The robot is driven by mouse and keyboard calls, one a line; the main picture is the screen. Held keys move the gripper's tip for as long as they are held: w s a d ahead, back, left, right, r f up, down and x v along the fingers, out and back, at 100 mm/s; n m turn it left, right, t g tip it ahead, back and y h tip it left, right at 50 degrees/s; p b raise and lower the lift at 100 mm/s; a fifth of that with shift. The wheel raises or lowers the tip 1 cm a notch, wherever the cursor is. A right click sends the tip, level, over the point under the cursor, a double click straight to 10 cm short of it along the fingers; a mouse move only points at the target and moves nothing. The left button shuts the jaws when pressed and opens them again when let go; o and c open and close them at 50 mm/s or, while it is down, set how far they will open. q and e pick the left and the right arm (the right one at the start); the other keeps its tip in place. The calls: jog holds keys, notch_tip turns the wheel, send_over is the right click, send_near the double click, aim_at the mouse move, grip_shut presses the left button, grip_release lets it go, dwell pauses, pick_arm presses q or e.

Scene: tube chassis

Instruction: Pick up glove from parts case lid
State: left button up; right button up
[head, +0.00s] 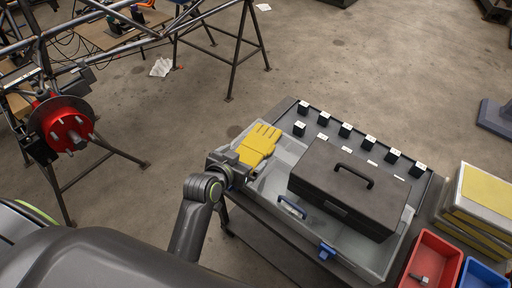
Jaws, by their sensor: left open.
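A yellow glove (261,139) lies at the far left end of a pale grey, shallow case part (276,178), which looks like the parts case lid, on the bench. My left gripper (238,164) is open at the near side of the glove, over the left edge of the case part. Its fingers are small and partly hidden, so I cannot tell whether they touch the glove. My right gripper is out of view.
A dark toolbox (349,186) with a handle sits in the case part, right of the glove. Several black blocks (345,130) line the bench's back. Red (431,262) and blue (484,275) bins are front right. A tube chassis (110,42) stands upper left.

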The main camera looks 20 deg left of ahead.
aim_at(256, 147)
pick_arm(q)
jog(key=x, duration=0.6)
jog(key=shift+r+b, duration=0.1)
jog(key=shift+b, duration=0.2)
jog(key=shift+w+d, duration=0.1)
jog(key=shift+w, duration=0.35)
jog(key=c, duration=0.7)
jog(key=shift+o, duration=0.2)
